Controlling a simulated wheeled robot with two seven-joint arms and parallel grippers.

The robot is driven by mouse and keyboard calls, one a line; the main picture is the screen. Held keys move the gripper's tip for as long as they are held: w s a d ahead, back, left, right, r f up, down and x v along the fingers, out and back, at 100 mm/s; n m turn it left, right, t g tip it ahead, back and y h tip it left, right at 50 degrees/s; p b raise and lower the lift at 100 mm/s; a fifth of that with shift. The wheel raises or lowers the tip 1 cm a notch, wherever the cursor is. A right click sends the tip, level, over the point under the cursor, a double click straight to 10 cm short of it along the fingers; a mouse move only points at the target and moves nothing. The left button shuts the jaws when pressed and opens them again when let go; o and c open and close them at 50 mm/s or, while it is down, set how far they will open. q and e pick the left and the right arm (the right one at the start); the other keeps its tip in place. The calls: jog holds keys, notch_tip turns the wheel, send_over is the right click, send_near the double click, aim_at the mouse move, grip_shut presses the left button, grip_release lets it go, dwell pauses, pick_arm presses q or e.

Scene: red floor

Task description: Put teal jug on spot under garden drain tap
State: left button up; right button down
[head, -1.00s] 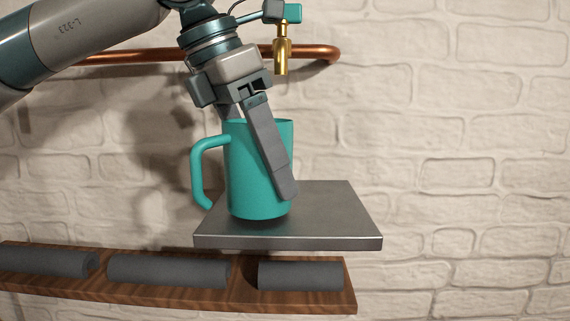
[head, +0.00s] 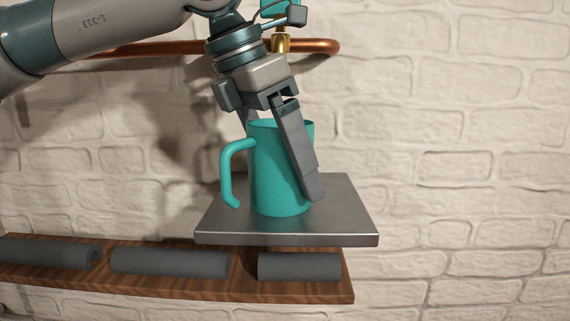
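The teal jug (head: 273,175) is upright over the grey metal plate (head: 345,222), with its handle to the left. Its base is at or just above the plate; I cannot tell whether it touches. My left gripper (head: 285,170) reaches down from above and is shut on the jug, one finger along its near right side and the other mostly hidden behind it. The brass tap (head: 281,42) is above, largely hidden by my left wrist. My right gripper is not in view.
A wooden shelf (head: 180,285) with dark grey rolls (head: 170,262) runs below the plate. A copper pipe (head: 318,46) runs along the white brick wall (head: 460,130) behind. The plate's right part is bare.

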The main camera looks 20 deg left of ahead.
aim_at(252, 150)
pick_arm(q)
jog(key=shift+r, duration=0.15)
jog(key=shift+r, duration=0.15)
jog(key=b+v, duration=0.2)
jog(key=v, duration=0.9)
jog(key=shift+s+a+r, duration=0.2)
jog(key=shift+r, duration=0.1)
jog(key=shift+f, duration=0.1)
dwell(1.0)
